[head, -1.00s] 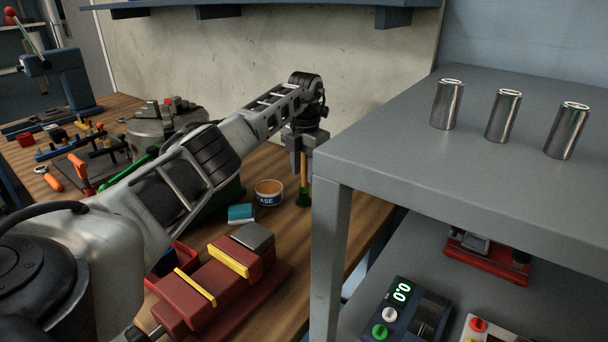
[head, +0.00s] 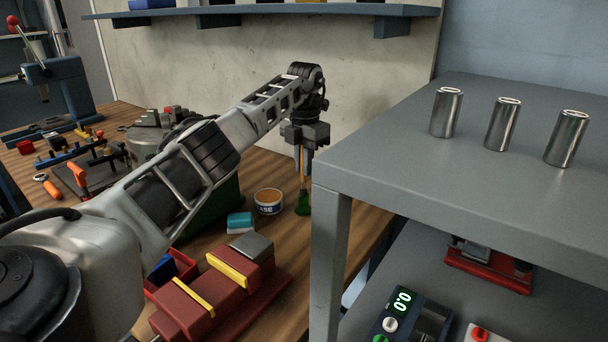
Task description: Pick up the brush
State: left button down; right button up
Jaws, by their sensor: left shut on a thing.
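The brush has a thin yellowish handle and a green lower end (head: 303,203). It stands upright at the bench's right edge, just left of the grey cart's front corner. My left gripper (head: 302,158) comes down over it from above and is shut on the handle, with the green end hanging below the fingers. I cannot tell whether the green end touches the bench. My right gripper is not in view.
A grease tin (head: 267,202) and a teal block (head: 240,222) stand close left of the brush. A red vise (head: 215,295) lies nearer. The grey cart (head: 400,165) bears three metal cylinders and blocks the right side. A blue shelf (head: 270,17) hangs above.

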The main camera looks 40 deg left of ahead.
pick_arm(q)
notch_tip(320, 180, up, 8)
jog(key=shift+f, duration=0.15)
jog(key=shift+r, duration=0.4)
jog(key=shift+s+f, duration=0.2)
jog(key=shift+s, duration=0.15)
jog(key=s+d+b, duration=0.2)
jog(key=s, duration=1.5)
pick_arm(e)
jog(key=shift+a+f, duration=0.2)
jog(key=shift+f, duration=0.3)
pick_arm(q)
jog(key=shift+s, duration=0.1)
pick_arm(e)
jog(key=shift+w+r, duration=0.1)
